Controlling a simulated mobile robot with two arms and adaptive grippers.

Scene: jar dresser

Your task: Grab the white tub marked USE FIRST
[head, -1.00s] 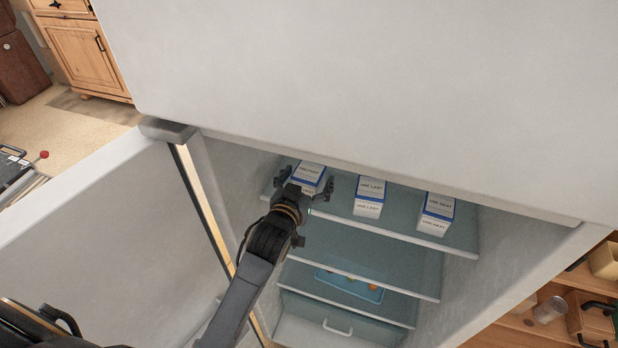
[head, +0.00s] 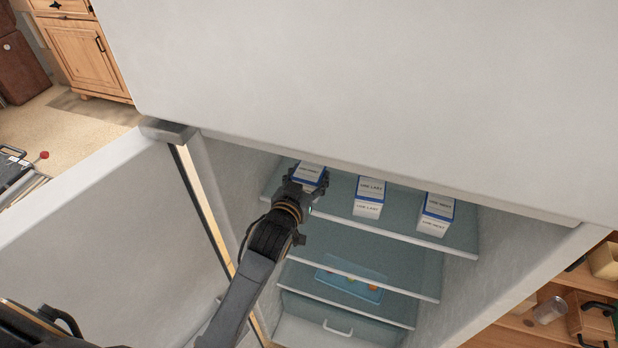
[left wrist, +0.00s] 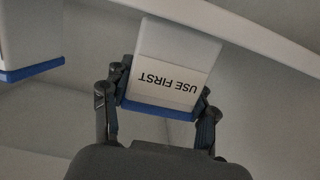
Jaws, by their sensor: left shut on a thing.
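The white tub marked USE FIRST (left wrist: 172,65) has a blue band and shows upside down in the left wrist view. In the head view the same tub (head: 309,171) stands at the left of the fridge's top shelf, partly hidden by my gripper. My left gripper (head: 306,183) is shut on it, with one finger at each side; the fingers also show in the left wrist view (left wrist: 158,108). A tub marked USE LAST (head: 369,197) stands in the middle of the shelf. Another similar tub (head: 436,215), whose label seems to read USE NEXT, stands at the right. My right gripper is not in view.
The open fridge door (head: 110,235) is at the left of my arm. The fridge's top panel (head: 400,100) overhangs the shelf. A blue tray (head: 345,288) with small items sits on a lower shelf. The middle shelf (head: 380,250) is bare.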

